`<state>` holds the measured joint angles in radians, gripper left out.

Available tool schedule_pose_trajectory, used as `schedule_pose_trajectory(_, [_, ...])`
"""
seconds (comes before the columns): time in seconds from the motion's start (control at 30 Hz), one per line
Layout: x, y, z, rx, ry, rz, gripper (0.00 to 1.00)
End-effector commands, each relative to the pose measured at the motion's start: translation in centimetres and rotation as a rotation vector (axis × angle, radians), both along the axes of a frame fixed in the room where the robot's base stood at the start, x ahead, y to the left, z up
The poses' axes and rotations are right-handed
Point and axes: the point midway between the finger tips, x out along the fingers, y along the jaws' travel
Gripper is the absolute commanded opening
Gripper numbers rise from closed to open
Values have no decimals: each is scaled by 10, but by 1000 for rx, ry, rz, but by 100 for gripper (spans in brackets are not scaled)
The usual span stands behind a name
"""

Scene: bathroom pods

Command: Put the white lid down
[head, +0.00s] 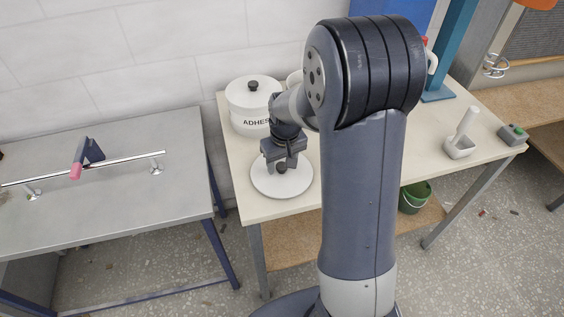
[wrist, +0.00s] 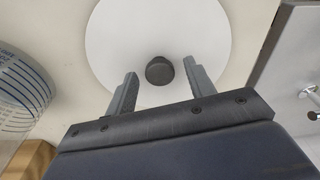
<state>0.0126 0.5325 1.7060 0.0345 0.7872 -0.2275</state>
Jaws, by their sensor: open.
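The white lid (head: 270,186) is a round disc with a dark knob, and it lies flat on the light wooden table (head: 237,193) near its front left corner. It also shows in the wrist view (wrist: 120,45) with its knob (wrist: 159,70). My gripper (head: 282,166) is right above the lid. In the wrist view my gripper (wrist: 160,80) is open, with one finger on each side of the knob and a gap to both. In the head view my arm hides part of the table.
A white pot (head: 250,122) marked "ADHE...", with its own dark-knobbed lid, stands behind. A metal table (head: 120,190) with a rail (head: 110,165) is at left. A white brush holder (head: 460,147) and a small grey-green object (head: 513,133) stand at right. A green bucket (head: 414,198) is below.

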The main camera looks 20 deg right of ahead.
Motion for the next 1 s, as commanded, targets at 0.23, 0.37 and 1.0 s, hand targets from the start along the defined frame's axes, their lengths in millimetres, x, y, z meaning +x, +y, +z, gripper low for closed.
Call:
schedule_pose_trajectory(0.23, [-4, -1, 48, 0, -9, 0, 51])
schedule_pose_trajectory(0.37, [-8, -2, 77, -1, -7, 0, 51])
schedule_pose_trajectory(1.0, [-14, -3, 117, 0, -1, 0, 51])
